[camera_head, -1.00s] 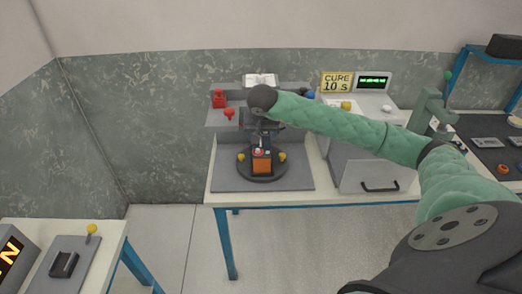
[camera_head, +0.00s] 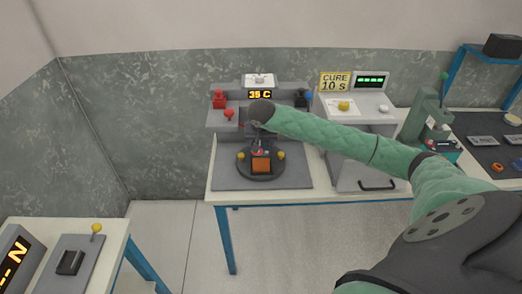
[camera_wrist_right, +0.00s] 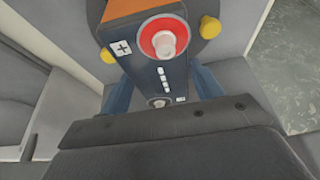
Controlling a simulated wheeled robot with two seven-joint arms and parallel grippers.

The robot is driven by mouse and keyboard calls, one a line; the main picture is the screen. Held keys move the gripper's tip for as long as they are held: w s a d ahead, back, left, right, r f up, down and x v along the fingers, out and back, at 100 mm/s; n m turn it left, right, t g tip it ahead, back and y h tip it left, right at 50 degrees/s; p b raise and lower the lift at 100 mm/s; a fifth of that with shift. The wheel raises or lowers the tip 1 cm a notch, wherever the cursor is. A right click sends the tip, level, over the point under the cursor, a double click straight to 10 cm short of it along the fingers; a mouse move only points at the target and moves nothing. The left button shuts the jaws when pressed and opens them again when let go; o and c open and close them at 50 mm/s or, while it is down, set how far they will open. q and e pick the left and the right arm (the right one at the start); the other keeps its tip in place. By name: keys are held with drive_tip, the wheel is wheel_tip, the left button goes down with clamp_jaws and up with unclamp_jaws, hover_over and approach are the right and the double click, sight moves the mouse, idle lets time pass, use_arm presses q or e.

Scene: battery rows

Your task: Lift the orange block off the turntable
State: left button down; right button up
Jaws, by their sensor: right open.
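The orange block (camera_head: 261,165) sits on the dark round turntable (camera_head: 245,175) on the near bench. In the right wrist view the orange part (camera_wrist_right: 130,10) is at the top edge. A dark face with a red ring, a white knob, a plus mark and several small lights adjoins it. My right gripper (camera_head: 259,147) is just behind and above the block in the head view. In the right wrist view its blue fingers (camera_wrist_right: 163,85) stand apart, one on each side of the dark part. I cannot tell whether they touch it. My left gripper is not in view.
Yellow knobs (camera_head: 282,155) flank the block on the turntable. Behind are red knobs (camera_head: 219,99) and a display (camera_head: 260,94) reading 35 C. A grey cabinet (camera_head: 362,160) with a CURE 10 s sign (camera_head: 335,82) stands to the right. The grey mat's front is clear.

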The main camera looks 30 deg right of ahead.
drive_tip(key=c, duration=1.4)
drive_tip(key=shift+w+r, duration=0.1)
clamp_jaws()
drive_tip(key=shift+r, duration=0.15)
